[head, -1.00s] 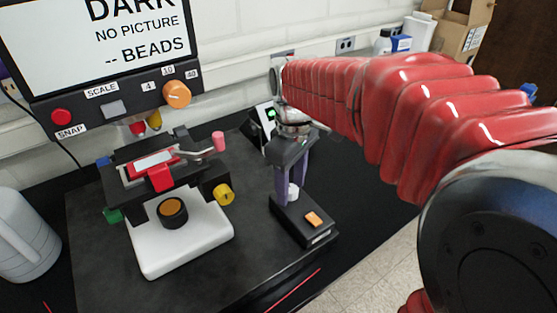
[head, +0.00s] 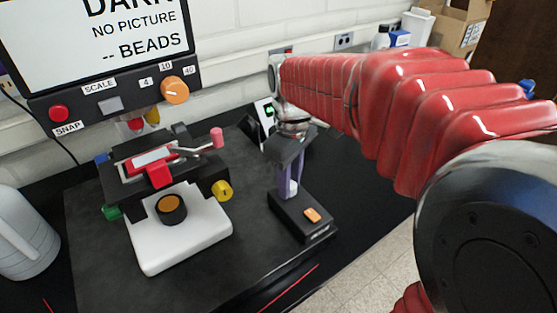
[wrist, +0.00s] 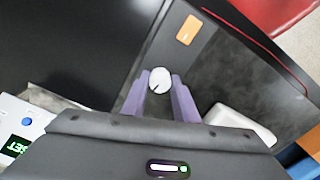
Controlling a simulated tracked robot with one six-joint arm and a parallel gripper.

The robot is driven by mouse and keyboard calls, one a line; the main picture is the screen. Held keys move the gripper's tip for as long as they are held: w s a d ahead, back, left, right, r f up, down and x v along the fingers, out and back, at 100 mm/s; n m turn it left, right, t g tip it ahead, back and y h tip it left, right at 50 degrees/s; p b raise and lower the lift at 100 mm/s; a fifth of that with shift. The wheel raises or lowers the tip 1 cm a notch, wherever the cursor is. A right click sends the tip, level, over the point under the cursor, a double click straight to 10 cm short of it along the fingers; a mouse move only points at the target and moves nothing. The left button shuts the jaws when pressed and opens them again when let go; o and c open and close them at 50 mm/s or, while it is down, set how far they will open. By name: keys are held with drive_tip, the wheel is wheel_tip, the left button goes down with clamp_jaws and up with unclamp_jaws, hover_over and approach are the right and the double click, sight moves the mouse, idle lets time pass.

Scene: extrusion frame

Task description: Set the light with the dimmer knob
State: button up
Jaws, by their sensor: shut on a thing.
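The dimmer knob (wrist: 160,80) is a small white round knob with a dark pointer line, on a black control box (head: 300,216). In the wrist view it sits between the tips of my two purple fingers. My gripper (head: 291,188) points down over the box in the head view and is shut on the knob, whose side shows white between the fingers. An orange rocker switch (head: 312,215) lies on the box's front part; it also shows in the wrist view (wrist: 188,30). The screen (head: 100,30) reads DARK, NO PICTURE, -- BEADS.
A microscope-like stand with a white base (head: 180,240) is left of the box. A panel with an orange scale knob (head: 174,90) and a red SNAP button (head: 58,113) hangs under the screen. A grey jug (head: 25,230) stands far left.

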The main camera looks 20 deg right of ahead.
drive_tip(key=shift+d+m, duration=0.1)
drive_tip(key=shift+m, duration=0.4)
idle(0.7)
drive_tip(key=m, duration=0.4)
drive_tip(key=shift+w, duration=0.1)
drive_tip(key=m, duration=0.5)
drive_tip(key=shift+m, duration=0.4)
drive_tip(key=o, duration=1.1)
drive_tip(key=shift+c, duration=0.2)
wheel_tip(320, 180, up, 14)
